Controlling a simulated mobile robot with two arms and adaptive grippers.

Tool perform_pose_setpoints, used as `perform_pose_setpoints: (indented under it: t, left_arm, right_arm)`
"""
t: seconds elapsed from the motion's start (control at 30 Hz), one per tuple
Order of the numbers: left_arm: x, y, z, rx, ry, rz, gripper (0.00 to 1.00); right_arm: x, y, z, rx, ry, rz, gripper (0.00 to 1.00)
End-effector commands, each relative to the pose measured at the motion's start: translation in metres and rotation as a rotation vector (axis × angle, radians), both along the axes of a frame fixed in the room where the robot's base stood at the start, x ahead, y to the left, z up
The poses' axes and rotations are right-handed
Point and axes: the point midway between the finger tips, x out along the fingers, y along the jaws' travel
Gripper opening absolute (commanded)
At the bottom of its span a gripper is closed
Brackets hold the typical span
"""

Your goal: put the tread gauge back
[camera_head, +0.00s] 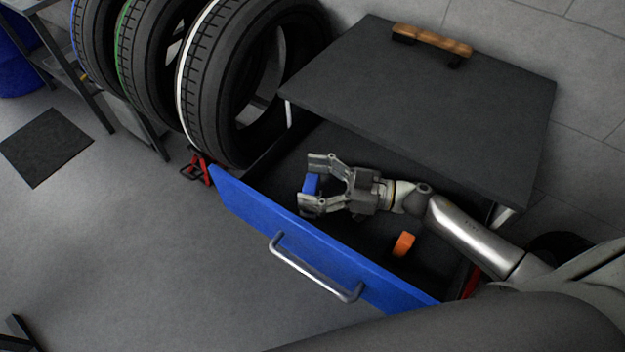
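My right gripper (309,182) reaches in from the right over the open drawer. Its two fingers are on either side of a small blue object (311,185), which looks gripped between the fingertips. This blue object may be the tread gauge, but its details are too small to tell. The open drawer has a blue front (345,258) with a metal handle (315,272) and a dark inside. A small orange object (403,243) lies in the drawer, below the gripper in the picture. My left gripper is not in view.
A dark cabinet top (425,100) with a wooden-handled item (432,40) on it covers the back of the drawer. Several tyres (215,85) stand at the upper left, close to the drawer. A dark mat (45,147) lies on the grey floor. The floor in front of the drawer is clear.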

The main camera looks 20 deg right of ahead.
Motion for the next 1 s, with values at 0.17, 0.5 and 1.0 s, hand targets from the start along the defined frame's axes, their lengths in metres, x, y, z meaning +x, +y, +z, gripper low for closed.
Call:
perform_pose_setpoints:
  t: [0.17, 0.5, 1.0]
  left_arm:
    - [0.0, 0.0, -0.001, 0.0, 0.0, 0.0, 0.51]
    - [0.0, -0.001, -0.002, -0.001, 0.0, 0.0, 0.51]
    - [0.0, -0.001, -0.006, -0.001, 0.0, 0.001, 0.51]
  right_arm:
    - [-0.002, 0.0, -0.008, -0.007, 0.012, -0.001, 0.78]
    - [-0.016, -0.025, 0.003, -0.009, 0.013, -0.001, 0.78]
    - [-0.038, -0.066, 0.009, -0.002, 0.005, -0.001, 0.78]
